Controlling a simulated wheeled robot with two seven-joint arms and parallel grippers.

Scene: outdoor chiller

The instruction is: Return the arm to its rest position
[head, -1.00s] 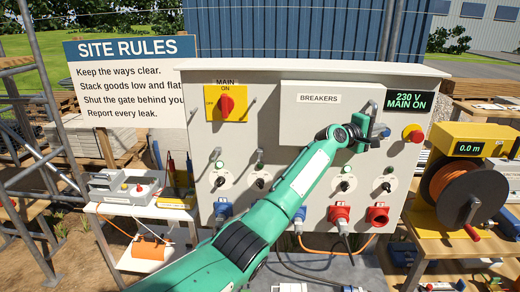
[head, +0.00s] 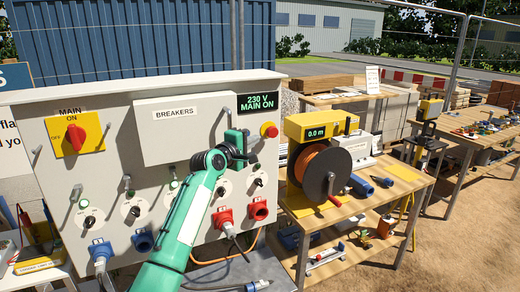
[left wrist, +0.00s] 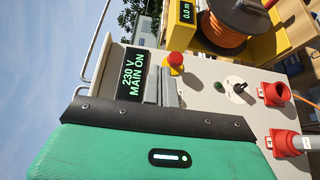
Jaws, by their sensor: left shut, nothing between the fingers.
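My left arm reaches up across the front of a grey power panel (head: 60,185). My left gripper (head: 238,137) is shut and empty, close to the lower right corner of the white BREAKERS cover (head: 180,134). I cannot tell whether it touches the panel. In the left wrist view its grey fingers (left wrist: 168,82) lie together in front of the panel, beside the display (left wrist: 133,75) reading "230 V MAIN ON". The display also shows in the head view (head: 258,102). My right gripper is not in view.
A red stop button (head: 269,130), a MAIN switch (head: 76,136) and red sockets (head: 258,209) sit on the panel. A yellow cable reel (head: 320,165) stands on a wooden table (head: 400,180) to the right. Sandy ground is open at the far right.

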